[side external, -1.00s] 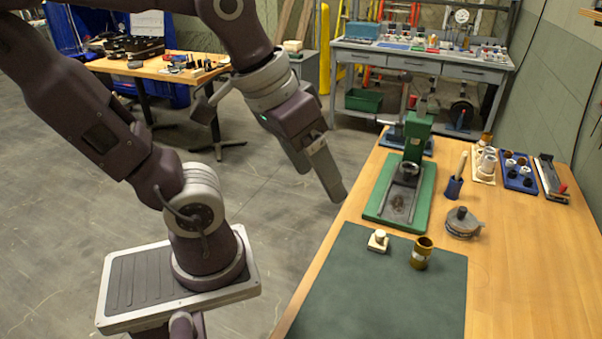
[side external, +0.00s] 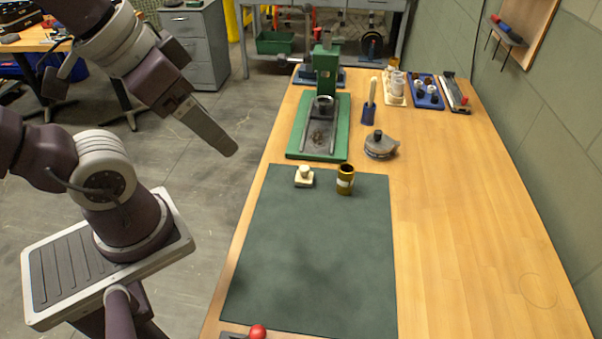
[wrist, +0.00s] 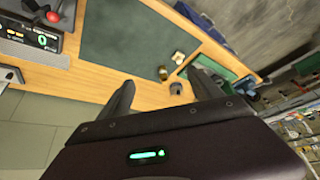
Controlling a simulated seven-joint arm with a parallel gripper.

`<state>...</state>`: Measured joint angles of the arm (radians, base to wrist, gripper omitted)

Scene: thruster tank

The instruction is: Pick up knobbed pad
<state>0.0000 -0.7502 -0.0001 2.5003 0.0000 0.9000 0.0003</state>
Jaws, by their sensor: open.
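The knobbed pad, a small cream block with a round knob on top (side external: 304,177), sits upright on the dark green mat (side external: 310,255) near its far edge. In the wrist view it is a small pale shape (wrist: 178,57). A brass-coloured cup (side external: 345,180) stands just right of it, and also shows in the wrist view (wrist: 163,73). My gripper (side external: 232,151) is raised left of the table, apart from the pad. In the wrist view its two fingers are spread with nothing between them (wrist: 165,90).
A green press-like fixture (side external: 320,125) stands behind the pad. A red button (side external: 258,331) is at the near edge. The table's right side is clear.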

